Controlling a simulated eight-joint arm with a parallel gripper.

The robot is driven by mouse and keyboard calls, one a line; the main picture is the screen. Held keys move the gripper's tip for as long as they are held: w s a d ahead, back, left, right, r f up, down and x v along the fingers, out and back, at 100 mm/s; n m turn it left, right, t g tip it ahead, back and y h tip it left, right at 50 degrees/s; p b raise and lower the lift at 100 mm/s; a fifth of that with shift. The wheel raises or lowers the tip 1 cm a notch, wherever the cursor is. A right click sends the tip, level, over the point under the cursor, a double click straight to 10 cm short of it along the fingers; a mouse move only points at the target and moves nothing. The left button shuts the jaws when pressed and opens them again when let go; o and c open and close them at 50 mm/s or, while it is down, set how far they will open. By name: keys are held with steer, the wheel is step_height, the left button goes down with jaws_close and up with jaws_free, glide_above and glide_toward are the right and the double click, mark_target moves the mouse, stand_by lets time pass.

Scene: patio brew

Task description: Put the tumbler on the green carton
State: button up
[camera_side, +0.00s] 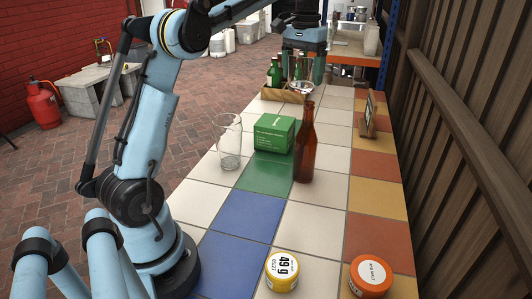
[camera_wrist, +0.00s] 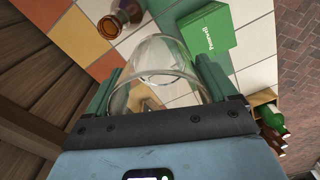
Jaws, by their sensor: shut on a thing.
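My gripper (camera_side: 302,72) is at the far end of the tiled table, pointing down. It is shut on a clear glass tumbler (camera_side: 301,87), which is between the green fingers in the wrist view (camera_wrist: 162,62). The green carton (camera_side: 274,133) stands on the table, nearer the side camera than my gripper and apart from the tumbler. In the wrist view the carton (camera_wrist: 207,31) is at the upper right, beyond the tumbler. The tumbler's upper part is partly hidden by the fingers in the side view.
A taller clear glass (camera_side: 229,142) stands left of the carton, and a brown bottle (camera_side: 305,146) stands close on its right. A wooden crate with bottles (camera_side: 270,94) is beside my gripper. A yellow-lidded jar (camera_side: 282,270), an orange jar (camera_side: 370,276) and a small framed stand (camera_side: 368,116) are elsewhere.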

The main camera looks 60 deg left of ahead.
mark_target(301, 82)
steer(key=shift+a+f, duration=0.1)
steer(key=shift+f, duration=1.45)
steer(key=a+f, duration=0.2)
steer(key=a, duration=0.1)
steer(key=a+f, duration=0.2)
steer(key=a, duration=0.2)
steer(key=s+a+f, duration=0.1)
steer(key=a+f, duration=0.2)
steer(key=a, duration=0.1)
steer(key=shift+a, duration=0.2)
steer(key=shift+f, duration=2)
steer(key=shift+f, duration=0.1)
steer(key=o, duration=1)
steer(key=shift+f, duration=0.1)
steer(key=shift+o, duration=0.2)
